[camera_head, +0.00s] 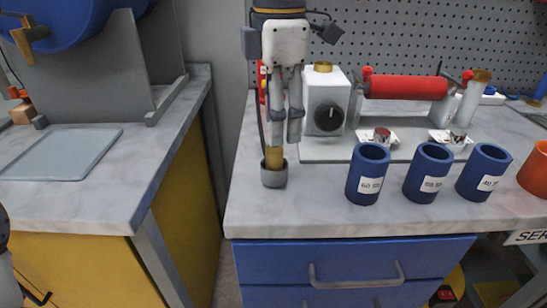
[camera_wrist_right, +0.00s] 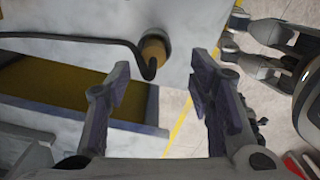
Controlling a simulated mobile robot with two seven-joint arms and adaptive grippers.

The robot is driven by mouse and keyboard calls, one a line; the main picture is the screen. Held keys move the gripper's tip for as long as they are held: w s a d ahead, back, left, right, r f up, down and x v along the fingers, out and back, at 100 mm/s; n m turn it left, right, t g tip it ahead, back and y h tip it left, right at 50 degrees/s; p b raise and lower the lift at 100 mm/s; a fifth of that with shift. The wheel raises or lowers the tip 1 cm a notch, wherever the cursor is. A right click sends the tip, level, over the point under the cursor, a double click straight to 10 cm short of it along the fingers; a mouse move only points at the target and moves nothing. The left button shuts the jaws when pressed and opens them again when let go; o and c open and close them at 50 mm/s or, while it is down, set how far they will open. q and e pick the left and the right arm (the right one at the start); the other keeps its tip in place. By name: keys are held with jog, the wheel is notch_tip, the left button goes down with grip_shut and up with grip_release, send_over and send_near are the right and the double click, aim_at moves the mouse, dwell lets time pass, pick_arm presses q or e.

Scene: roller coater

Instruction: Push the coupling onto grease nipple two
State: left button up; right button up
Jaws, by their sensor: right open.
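The coupling (camera_head: 274,158) is a brass-coloured cylinder standing in a grey cup (camera_head: 274,179) at the bench's front left. A thin black hose runs to it. My right gripper (camera_head: 286,138) points down just above and beside the coupling, open and empty. In the right wrist view the coupling (camera_wrist_right: 153,52) shows beyond the open fingers (camera_wrist_right: 158,75), apart from them. My left gripper (camera_wrist_right: 232,42) shows in that view at the upper right, its fingers apart. Small metal-and-red fittings (camera_head: 382,136) (camera_head: 459,137) sit on white plates before the roller; I cannot tell which is nipple two.
The roller coater has a red roller (camera_head: 405,87) and a white housing with a black knob (camera_head: 328,117). Blue cups (camera_head: 368,174) (camera_head: 428,172) (camera_head: 484,172) stand in front of it. An orange cup (camera_head: 535,170) is at the right edge.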

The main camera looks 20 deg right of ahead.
aim_at(276, 147)
jog(key=f, duration=0.6)
jog(key=shift+w+f, duration=0.15)
jog(key=shift+w, duration=0.25)
grip_shut()
